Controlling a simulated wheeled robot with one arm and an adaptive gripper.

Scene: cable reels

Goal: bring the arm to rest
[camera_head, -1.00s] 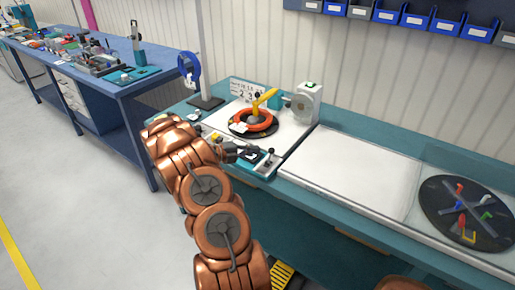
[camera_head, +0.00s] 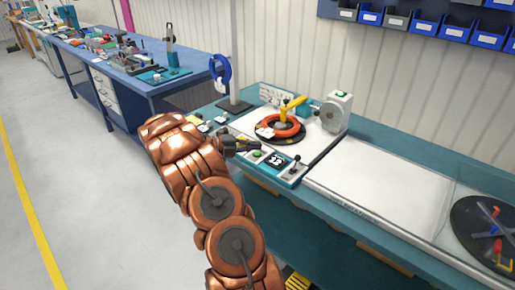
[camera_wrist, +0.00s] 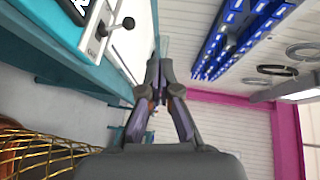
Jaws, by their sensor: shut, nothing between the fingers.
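My copper-coloured arm reaches up the middle of the head view, and its dark gripper (camera_head: 246,146) is shut and empty. It is at the front edge of the teal bench (camera_head: 385,135), by the left end of a control panel (camera_head: 292,170) with a green button and a black lever. In the wrist view the two fingers (camera_wrist: 155,68) meet at their tips with nothing between them. The panel's lever (camera_wrist: 118,24) shows at that view's upper left. An orange cable coil (camera_head: 291,129) lies on a black disc behind the gripper.
A blue cable reel (camera_head: 220,69) hangs on a stand behind the bench's left end. A round black turntable (camera_head: 470,222) is at right. A cluttered blue workbench (camera_head: 180,82) stands at left. Open floor (camera_head: 95,200) lies left of my arm.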

